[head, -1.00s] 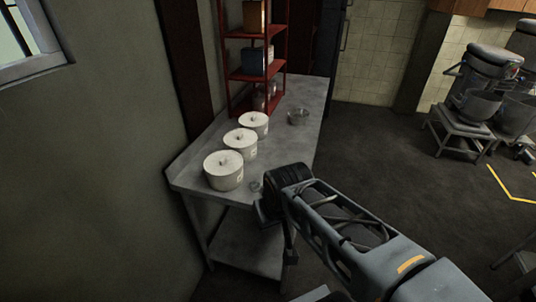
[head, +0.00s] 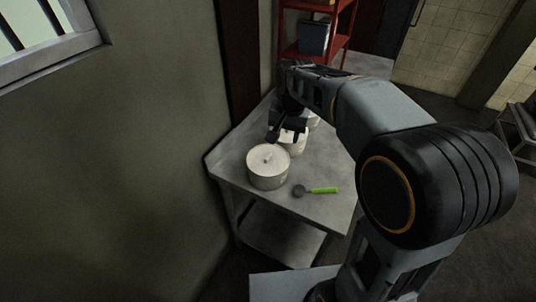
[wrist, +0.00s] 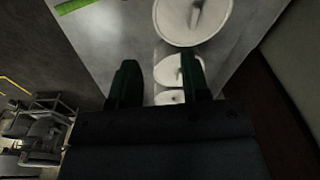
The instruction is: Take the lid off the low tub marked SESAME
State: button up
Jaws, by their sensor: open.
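No SESAME marking is readable now.
A ladle with a green handle (head: 323,190) lies on the table (head: 318,213) right of the nearest tub. A wall (head: 140,160) runs close along the left. A red shelf (head: 337,45) stands behind. The table's front right is clear.

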jog(key=w+a+f+m+g+p, duration=0.1)
jog(key=w+a+f+m, duration=0.1)
jog(key=w+a, duration=0.3)
send_over(268, 155)
notch_tip(268, 155, down, 7)
jog(key=shift+s+f+p, duration=0.1)
jog(key=shift+s+p, duration=0.05)
jog(key=shift+p, duration=0.2)
jog(key=shift+w+f+p, duration=0.15)
jog(key=shift+f+p, duration=0.25)
jog(key=shift+f, duration=1.1)
jog(key=shift+w+f+p, duration=0.1)
jog(key=shift+f+p, duration=0.3)
jog(key=shift+f, duration=1.1)
grip_shut()
